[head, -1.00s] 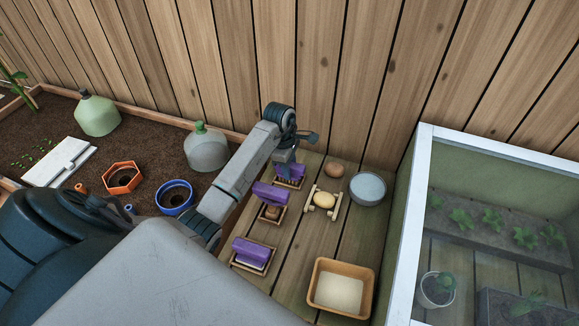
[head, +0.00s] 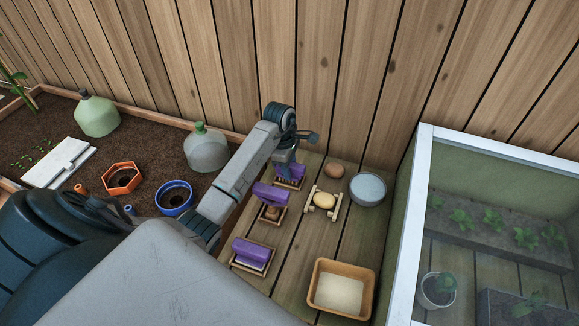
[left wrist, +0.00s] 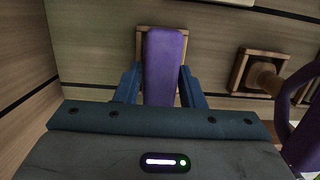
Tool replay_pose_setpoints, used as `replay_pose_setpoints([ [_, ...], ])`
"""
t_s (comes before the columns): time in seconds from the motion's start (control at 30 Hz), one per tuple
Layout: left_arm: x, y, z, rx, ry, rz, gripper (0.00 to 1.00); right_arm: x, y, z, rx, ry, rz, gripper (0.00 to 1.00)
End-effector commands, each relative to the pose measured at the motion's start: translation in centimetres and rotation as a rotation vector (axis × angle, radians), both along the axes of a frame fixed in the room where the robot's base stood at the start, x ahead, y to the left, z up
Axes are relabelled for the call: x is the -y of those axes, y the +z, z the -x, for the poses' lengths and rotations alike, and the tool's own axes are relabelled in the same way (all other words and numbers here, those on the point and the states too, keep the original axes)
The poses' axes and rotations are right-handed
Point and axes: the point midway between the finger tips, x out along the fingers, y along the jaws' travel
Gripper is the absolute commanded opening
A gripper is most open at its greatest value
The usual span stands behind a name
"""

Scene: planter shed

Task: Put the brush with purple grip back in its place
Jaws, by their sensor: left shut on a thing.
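My left gripper (head: 288,163) is at the far end of the wooden shelf. It is shut on the purple grip of a brush (head: 293,170), with a finger on each side of the grip in the left wrist view (left wrist: 163,60). The brush is at a small wooden frame (head: 280,186), whose edge shows behind the grip. I cannot tell whether the brush rests fully down in it; its bristles are hidden. My right gripper is not in view.
Two other purple-handled things, one in the middle (head: 271,193) and one nearer (head: 252,251), stand at wooden frames. Right of them are a wooden rest with a yellowish round thing (head: 324,200), a grey bowl (head: 368,187) and a tan tray (head: 316,289). A glazed box (head: 408,240) borders the right.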

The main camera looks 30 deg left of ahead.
Motion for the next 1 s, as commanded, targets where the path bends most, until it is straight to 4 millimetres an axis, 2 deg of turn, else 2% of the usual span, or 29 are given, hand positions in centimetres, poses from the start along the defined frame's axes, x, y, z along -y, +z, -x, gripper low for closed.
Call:
replay_pose_setpoints([
  [0.27,0.0,-0.7,0.0,0.0,0.0,0.0,0.05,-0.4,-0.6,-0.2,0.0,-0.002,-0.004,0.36],
  [0.3,0.0,-0.6,0.0,0.0,0.0,0.0,0.41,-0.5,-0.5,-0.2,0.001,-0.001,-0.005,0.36],
  [0.4,0.0,-0.6,0.0,0.0,0.0,0.0,0.61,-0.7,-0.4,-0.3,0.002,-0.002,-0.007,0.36],
  [0.77,-0.1,-0.2,0.0,0.001,0.0,0.0,0.61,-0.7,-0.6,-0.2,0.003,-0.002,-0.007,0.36],
  [0.87,-0.3,0.9,0.0,0.003,0.0,-0.002,0.61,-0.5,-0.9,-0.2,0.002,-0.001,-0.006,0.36],
  [1.0,-0.7,3.7,0.0,0.006,0.0,-0.002,0.61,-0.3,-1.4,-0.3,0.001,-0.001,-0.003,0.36],
])
